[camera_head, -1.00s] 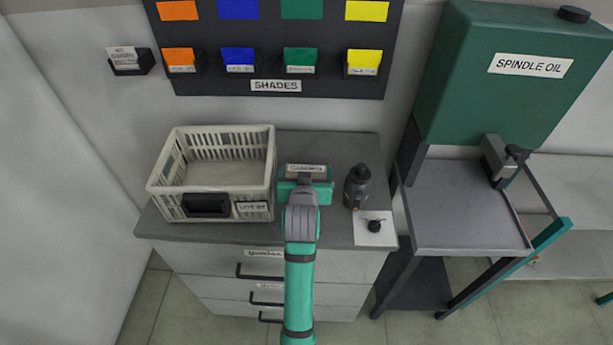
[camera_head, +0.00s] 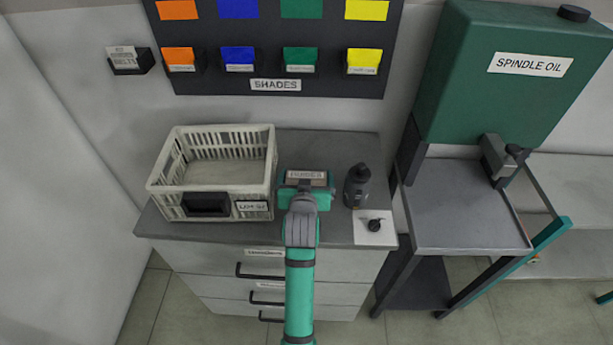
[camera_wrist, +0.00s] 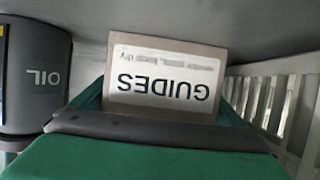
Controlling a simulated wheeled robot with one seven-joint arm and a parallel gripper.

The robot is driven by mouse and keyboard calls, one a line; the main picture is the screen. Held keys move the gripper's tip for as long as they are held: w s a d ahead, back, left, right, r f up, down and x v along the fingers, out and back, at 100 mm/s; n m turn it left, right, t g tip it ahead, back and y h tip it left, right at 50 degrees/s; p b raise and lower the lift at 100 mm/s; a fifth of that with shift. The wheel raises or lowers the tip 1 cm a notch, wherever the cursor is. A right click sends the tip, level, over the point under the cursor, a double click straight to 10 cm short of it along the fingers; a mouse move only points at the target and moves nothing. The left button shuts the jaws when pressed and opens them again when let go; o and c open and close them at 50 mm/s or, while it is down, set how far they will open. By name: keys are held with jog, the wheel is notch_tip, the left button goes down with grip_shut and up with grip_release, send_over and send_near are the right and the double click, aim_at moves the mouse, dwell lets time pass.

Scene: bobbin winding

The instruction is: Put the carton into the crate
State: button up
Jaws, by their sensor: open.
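The carton (camera_head: 306,178) is a small brown box with a white label on the cabinet top, just right of the crate. In the wrist view the carton (camera_wrist: 165,80) shows its label "GUIDES" upside down, close in front of my gripper. My gripper (camera_head: 304,196) is open, its green fingers at the carton's near side; in the wrist view a green finger edge shows on each side of it. Whether they touch it I cannot tell. The carton's lower part is hidden. The crate (camera_head: 263,190) is cream, slatted and open-topped, and its visible floor is bare.
A dark oil bottle (camera_head: 357,187) stands right of the carton, with a small black item (camera_head: 375,225) on a white sheet in front of it. A shades board (camera_head: 278,88) hangs on the wall behind. A metal stand (camera_head: 465,205) is at the right.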

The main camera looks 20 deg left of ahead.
jog(key=v, duration=1.1)
jog(key=shift+r, duration=0.2)
jog(key=shift+s+d+r, duration=0.1)
jog(key=shift+s+r, duration=0.05)
jog(key=shift+s, duration=0.3)
jog(key=shift+d, duration=0.1)
